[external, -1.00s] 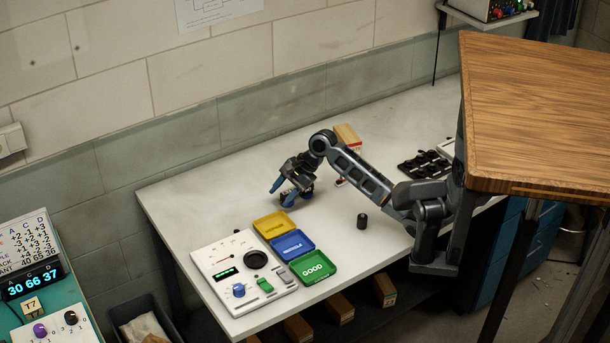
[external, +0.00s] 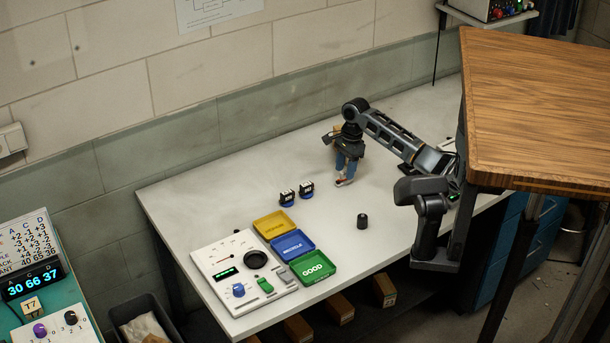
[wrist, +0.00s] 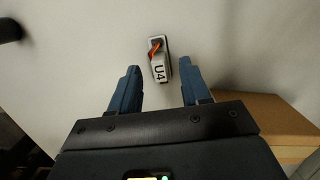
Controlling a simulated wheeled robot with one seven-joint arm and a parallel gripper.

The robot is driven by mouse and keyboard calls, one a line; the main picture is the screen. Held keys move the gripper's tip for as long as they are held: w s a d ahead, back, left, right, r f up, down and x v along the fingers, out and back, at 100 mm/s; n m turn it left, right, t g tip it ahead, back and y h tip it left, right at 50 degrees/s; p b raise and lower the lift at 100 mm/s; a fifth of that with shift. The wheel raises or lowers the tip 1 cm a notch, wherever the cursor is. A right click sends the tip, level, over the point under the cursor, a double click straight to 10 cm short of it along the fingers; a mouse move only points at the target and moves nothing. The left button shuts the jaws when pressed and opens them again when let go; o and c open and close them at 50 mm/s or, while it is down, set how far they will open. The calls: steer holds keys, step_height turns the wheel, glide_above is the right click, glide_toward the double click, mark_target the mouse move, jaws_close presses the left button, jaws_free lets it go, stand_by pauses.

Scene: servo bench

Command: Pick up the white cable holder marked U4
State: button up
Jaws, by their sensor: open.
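The white cable holder marked U4 (wrist: 158,62) is a small whitish block with an orange cable on it, in the wrist view. It lies on the bench between and slightly beyond my two blue fingertips, with a gap on each side. In the external view the holder (external: 341,183) shows only as a small pale and red patch, partly hidden by my fingers. My gripper (external: 346,172) points down over it, open and empty. The gripper also shows in the wrist view (wrist: 160,72).
A cardboard box (wrist: 265,115) stands close to my right finger. Two small black-and-blue units (external: 287,198) sit left of my gripper. Yellow (external: 258,235), blue and green trays and a meter panel (external: 215,258) lie farther left. A black cylinder (external: 362,221) stands in front.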

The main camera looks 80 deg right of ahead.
mark_target(344, 177)
steer(key=shift+w+a+f, duration=0.15)
steer(key=shift+f, duration=1)
steer(key=shift+c, duration=0.5)
jaws_close()
